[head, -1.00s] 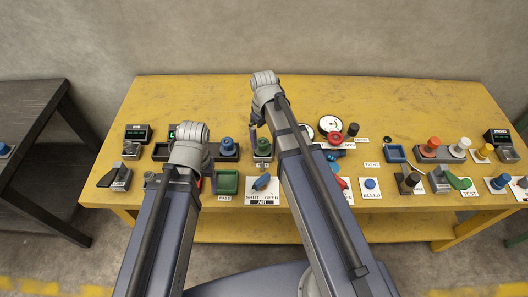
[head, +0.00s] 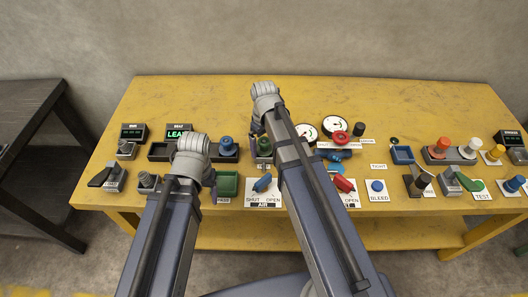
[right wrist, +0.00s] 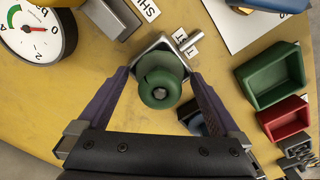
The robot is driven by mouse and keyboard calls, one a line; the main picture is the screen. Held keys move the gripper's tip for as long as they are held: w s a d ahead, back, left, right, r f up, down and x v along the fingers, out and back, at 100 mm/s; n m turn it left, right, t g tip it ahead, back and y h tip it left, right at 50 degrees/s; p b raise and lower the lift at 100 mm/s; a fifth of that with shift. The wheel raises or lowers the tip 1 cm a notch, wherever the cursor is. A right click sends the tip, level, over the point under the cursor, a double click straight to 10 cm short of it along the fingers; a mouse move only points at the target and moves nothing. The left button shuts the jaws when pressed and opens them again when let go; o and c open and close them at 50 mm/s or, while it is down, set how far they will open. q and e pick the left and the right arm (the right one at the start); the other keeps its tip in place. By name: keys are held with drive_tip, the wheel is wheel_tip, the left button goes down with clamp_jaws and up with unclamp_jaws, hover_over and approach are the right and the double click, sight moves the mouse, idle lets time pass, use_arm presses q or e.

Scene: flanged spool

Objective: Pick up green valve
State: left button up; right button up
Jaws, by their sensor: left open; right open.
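The green valve (right wrist: 160,82) is a round, flanged green spool on a grey base, centred in the right wrist view. It also shows in the head view as a green piece (head: 265,147), partly hidden by my right arm. My right gripper (right wrist: 158,72) is open, with one finger on each side of the green valve. Whether the fingers touch it cannot be told. In the head view my right gripper (head: 258,138) is over the back middle of the table. My left gripper (head: 208,178) is open near the green tray, its fingers mostly hidden.
The yellow table (head: 300,95) is crowded along its front and clear at the back. A dark table (head: 35,160) is at left.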

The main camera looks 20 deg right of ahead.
drive_tip(key=shift+c, duration=0.2)
clamp_jaws()
idle(0.5)
